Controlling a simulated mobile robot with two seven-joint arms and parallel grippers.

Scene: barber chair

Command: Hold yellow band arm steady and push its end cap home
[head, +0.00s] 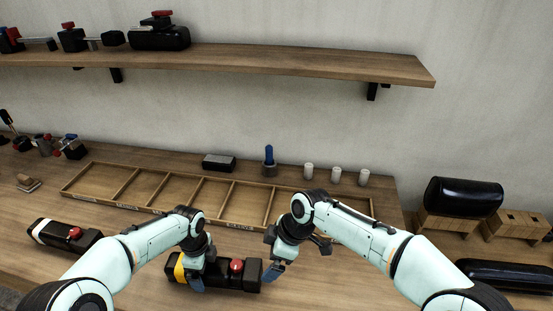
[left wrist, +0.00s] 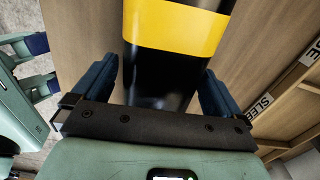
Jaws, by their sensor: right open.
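The yellow band arm (head: 222,273) is a black block with a yellow band and a red knob (head: 237,265), lying on the bench at front centre. My left gripper (head: 196,279) straddles it near the band. I cannot make out the end cap apart from the black body.
A long divided wooden tray (head: 150,188) lies behind my grippers. A similar white-banded black arm (head: 64,235) lies at left. A dark block (head: 219,162), a blue-topped tool (head: 269,160) and white cylinders (head: 336,174) stand behind the tray. A shelf (head: 300,62) hangs above.

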